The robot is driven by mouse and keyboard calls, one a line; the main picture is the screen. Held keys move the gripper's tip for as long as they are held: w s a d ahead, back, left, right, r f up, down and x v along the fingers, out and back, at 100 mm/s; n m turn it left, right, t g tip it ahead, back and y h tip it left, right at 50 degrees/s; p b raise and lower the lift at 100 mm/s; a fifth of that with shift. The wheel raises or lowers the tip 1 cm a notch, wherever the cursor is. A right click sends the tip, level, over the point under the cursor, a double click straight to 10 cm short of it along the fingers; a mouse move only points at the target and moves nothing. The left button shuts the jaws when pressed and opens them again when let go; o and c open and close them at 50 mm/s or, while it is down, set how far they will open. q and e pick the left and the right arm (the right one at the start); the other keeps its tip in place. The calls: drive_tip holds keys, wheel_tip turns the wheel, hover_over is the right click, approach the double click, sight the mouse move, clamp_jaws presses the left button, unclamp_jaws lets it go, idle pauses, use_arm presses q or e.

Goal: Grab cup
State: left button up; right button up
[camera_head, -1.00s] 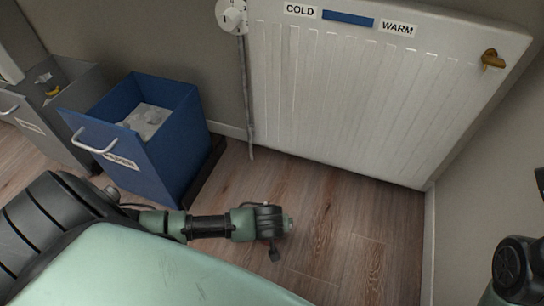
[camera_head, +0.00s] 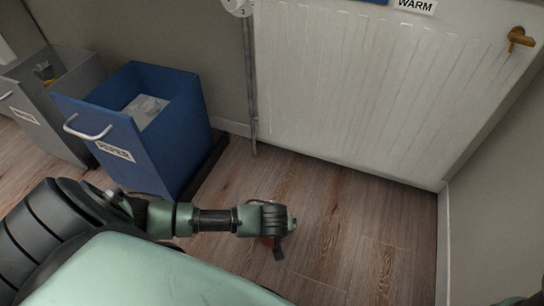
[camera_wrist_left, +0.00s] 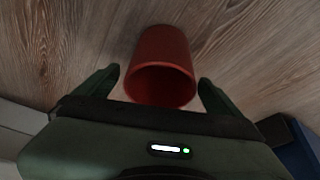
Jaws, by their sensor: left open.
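A red cup (camera_wrist_left: 160,48) is on the wooden floor in the left wrist view, its round open mouth facing my gripper. I cannot tell whether it stands or lies. My left gripper (camera_wrist_left: 159,78) is open, with one finger on each side of the cup. Whether the fingers touch it is unclear. In the head view my left gripper (camera_head: 277,247) points down at the floor, and only a sliver of the red cup (camera_head: 267,241) shows beside it; the rest is hidden. My right gripper is not in view.
A blue paper bin (camera_head: 150,165) with a handle and a grey bin (camera_head: 45,125) stand at the left. A white radiator (camera_head: 370,90) with a brass valve (camera_head: 520,39) is on the wall behind. The floor (camera_head: 350,220) right of my gripper is clear.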

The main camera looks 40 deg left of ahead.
use_arm(q)
drive_tip(key=c, duration=2.1)
clamp_jaws()
drive_tip(key=shift+r, duration=0.2)
